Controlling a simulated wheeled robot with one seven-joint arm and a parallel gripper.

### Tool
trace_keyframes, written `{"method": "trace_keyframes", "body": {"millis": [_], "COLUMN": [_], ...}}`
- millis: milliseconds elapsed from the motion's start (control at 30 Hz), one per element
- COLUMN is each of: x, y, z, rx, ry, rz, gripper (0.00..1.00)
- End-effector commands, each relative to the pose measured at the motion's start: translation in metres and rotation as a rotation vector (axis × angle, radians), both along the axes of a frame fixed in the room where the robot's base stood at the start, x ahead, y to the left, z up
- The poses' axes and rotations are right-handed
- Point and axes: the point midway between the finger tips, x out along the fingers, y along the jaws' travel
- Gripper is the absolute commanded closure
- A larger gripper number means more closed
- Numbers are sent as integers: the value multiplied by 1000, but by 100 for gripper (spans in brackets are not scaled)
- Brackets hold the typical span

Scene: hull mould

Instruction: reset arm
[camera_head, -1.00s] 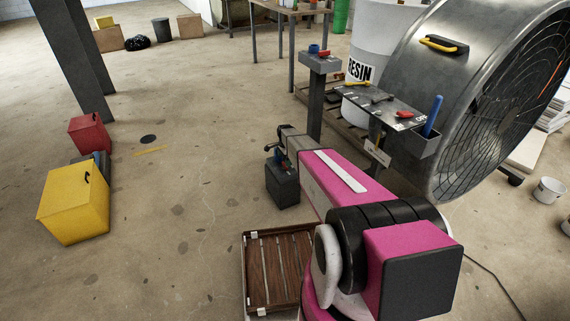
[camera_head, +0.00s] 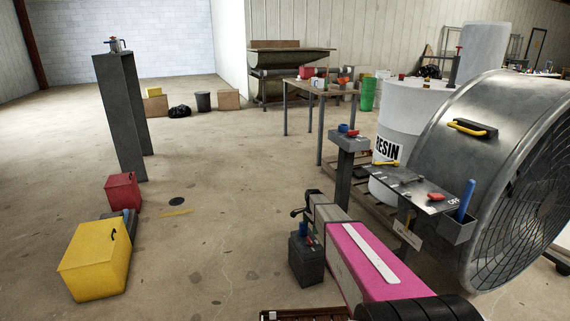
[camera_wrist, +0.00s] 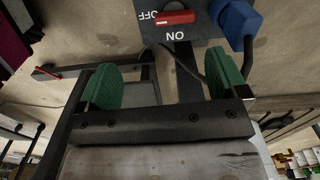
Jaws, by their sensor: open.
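My gripper (camera_head: 297,211) is at the far end of my pink and grey arm, in the lower middle of the head view. It appears above or beside a dark box (camera_head: 307,260); the exact gap cannot be told. In the wrist view my gripper (camera_wrist: 165,82) has its two green pads wide apart, with nothing held between them. Beyond the pads is a dark panel with a red switch (camera_wrist: 167,18) marked OFF and ON, and a blue part (camera_wrist: 237,20) beside it. The pads are apart from the switch.
A grey post (camera_head: 346,175) is behind my arm. A yellow box (camera_head: 95,262) and red box (camera_head: 123,190) are at left. The floor between is mostly clear.

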Motion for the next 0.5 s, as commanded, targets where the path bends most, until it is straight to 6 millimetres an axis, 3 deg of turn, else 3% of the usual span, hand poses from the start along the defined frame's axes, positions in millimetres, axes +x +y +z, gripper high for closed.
{"method": "trace_keyframes", "body": {"millis": [33,200,500], "x": [-32,-128,-288], "y": [0,0,0], "z": [15,61,131], "rx": [0,0,-3], "ry": [0,-2,-4], "rz": [59,362,914], "gripper": [8,8,8]}}
